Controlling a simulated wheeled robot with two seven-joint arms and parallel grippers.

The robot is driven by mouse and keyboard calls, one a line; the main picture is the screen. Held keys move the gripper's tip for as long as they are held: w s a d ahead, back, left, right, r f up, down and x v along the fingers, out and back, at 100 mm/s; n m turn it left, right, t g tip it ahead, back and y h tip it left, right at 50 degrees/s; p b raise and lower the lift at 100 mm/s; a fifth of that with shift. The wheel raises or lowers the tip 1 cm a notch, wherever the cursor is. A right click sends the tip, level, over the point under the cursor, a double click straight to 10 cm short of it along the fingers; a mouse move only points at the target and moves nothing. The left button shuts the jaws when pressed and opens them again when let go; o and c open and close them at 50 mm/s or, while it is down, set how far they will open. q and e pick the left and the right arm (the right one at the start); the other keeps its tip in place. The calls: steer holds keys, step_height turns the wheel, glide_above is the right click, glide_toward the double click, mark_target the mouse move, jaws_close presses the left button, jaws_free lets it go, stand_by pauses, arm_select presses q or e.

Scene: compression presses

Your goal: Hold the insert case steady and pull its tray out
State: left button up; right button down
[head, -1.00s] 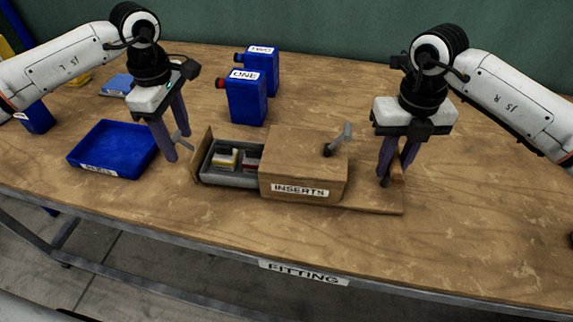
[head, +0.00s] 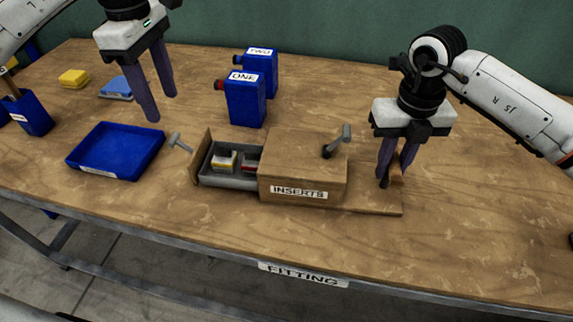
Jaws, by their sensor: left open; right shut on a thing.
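The wooden insert case (head: 305,160), labelled INSERTS, stands on the table in the middle of the head view. Its grey tray (head: 228,180) sticks out of its left side, with a wooden front board and a grey T-shaped handle (head: 180,142). A few small inserts (head: 224,160) lie in the tray, white-yellow and red. My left gripper (head: 163,108) is open and empty, above and to the left of the handle, apart from it. My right gripper (head: 392,178) is shut on an upright wooden piece (head: 397,176) at the right end of the case's base board.
A blue open tray (head: 117,150) lies left of the case. Blue containers ONE (head: 246,100) and TWO (head: 262,70) stand behind it. A blue bin (head: 30,115), a yellow block (head: 74,78) and a blue item (head: 116,88) are at the far left. The table's right side is clear.

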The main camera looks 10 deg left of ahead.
steer(key=shift+s, duration=0.1)
steer(key=c, duration=1.4)
jaws_free()
steer(key=shift+c, duration=0.2)
